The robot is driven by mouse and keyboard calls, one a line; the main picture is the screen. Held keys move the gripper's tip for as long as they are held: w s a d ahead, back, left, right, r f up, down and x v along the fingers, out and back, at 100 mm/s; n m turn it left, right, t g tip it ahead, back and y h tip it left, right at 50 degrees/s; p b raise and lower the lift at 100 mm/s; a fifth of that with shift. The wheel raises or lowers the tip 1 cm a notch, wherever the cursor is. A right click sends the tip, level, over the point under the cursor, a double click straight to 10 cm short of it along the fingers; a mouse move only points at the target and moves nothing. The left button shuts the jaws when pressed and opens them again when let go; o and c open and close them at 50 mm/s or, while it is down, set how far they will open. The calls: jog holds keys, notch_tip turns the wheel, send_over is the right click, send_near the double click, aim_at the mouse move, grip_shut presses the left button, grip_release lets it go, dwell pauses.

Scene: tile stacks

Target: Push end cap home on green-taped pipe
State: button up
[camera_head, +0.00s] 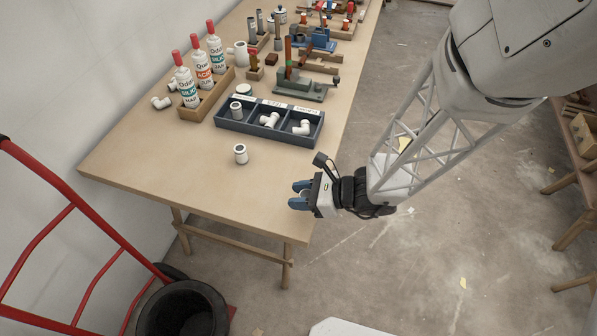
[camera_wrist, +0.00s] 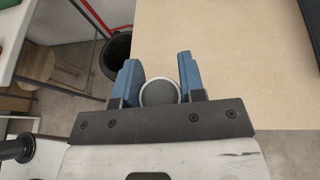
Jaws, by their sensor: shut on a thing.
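My gripper (camera_head: 299,194) is low over the near right edge of the table. Its two blue fingers (camera_wrist: 156,80) are shut on a small round end cap with a white rim and grey middle (camera_wrist: 160,93), seen in the wrist view. A thin upright pipe (camera_head: 288,50) stands at a green-grey vise (camera_head: 305,86) farther back on the table, away from my gripper. It looks orange-brown with some green low down; I cannot tell where the tape is.
A dark blue three-part tray (camera_head: 262,133) holds white fittings. A lone white fitting (camera_head: 240,154) stands in front of it. Bottles stand in a wooden rack (camera_head: 198,112) at the left. More clamps and blocks (camera_head: 318,42) fill the back. The table's near part is clear.

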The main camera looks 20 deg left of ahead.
jog(key=w+a+r, duration=0.7)
jog(key=w, duration=0.9)
jog(key=w+a+r, duration=0.7)
jog(key=w+r, duration=0.1)
jog(key=w, duration=0.8)
jog(key=w+a+r, duration=0.7)
jog(key=w, duration=1)
jog(key=shift+r, duration=0.25)
jog(key=shift+f, duration=0.4)
jog(key=shift+f, duration=2.4)
jog(key=shift+f+t, duration=0.3)
jog(key=shift+f, duration=1.35)
